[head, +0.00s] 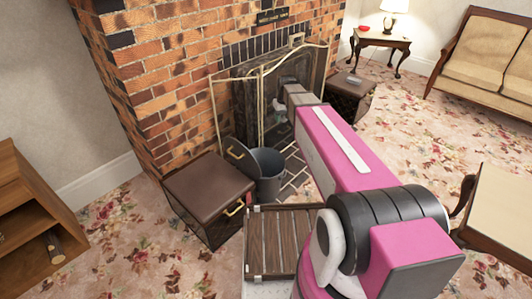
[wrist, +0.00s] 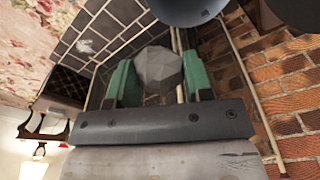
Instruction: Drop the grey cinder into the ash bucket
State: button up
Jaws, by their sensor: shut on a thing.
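The grey cinder (wrist: 159,68) is a faceted lump between the two green fingers of my gripper (wrist: 158,80) in the wrist view. My gripper is shut on it. In the head view my gripper (head: 279,115) is at the end of the pink arm, in front of the fireplace, small and partly hidden; I cannot make out the cinder clearly there. The ash bucket (head: 267,177) is dark grey and stands upright on the hearth, below and a little left of my gripper. Its rounded side (wrist: 186,10) shows at the top edge of the wrist view, apart from the cinder.
A brown-topped box (head: 207,188) with a brass handle stands left of the bucket. A round dark lid (head: 238,155) leans beside the bucket. A brass-framed fire screen (head: 262,85) stands behind. A slatted wooden surface (head: 284,235) lies in front.

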jog(key=w+a+f+n, duration=0.1)
jog(key=a+f, duration=0.1)
jog(key=f, duration=0.8)
jog(key=w+a+f+n, duration=0.1)
jog(key=a+f, duration=0.2)
jog(key=f, duration=0.7)
jog(key=w+a+f+n, duration=0.1)
jog(key=a+f, duration=0.1)
jog(key=f, duration=0.9)
jog(key=shift+w+a, duration=0.25)
jog(key=o, duration=1)
jog(key=shift+c, duration=0.2)
notch_tip(320, 180, up, 11)
jog(key=s, duration=0.1)
jog(key=shift+d+f, duration=0.15)
jog(key=shift+d, duration=0.2)
